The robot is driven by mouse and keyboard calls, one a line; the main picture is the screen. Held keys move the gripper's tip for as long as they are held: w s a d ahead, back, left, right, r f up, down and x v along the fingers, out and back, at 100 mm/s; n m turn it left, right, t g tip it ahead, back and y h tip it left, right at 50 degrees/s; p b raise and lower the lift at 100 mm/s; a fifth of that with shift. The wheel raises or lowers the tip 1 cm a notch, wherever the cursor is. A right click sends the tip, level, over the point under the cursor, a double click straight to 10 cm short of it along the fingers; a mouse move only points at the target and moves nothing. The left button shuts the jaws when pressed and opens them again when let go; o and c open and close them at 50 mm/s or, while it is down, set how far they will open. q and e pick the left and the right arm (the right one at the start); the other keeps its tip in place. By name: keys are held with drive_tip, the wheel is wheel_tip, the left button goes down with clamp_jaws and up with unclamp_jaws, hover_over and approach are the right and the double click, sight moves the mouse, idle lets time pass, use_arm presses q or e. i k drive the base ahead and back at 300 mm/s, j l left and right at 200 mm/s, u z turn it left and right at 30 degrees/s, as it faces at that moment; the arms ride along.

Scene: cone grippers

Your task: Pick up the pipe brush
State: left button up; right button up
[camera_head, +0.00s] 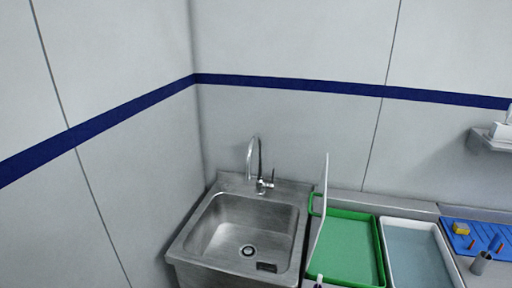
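I cannot make out a pipe brush for certain. On the blue mat (490,238) at the right edge are a yellow block (461,228), small orange-brown pieces (473,244) and a grey cylinder (481,263) at its front edge. A small object with a dark part and a pale tip (318,281) is cut off at the bottom edge, too small to identify. Neither of my grippers is in view.
A steel sink (215,225) with a tall faucet (262,170) stands in the corner. A white tub (385,240) of bluish liquid is beside that. A wall shelf (490,142) is at right.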

sight(495, 241)
drive_tip(key=z, duration=1.65)
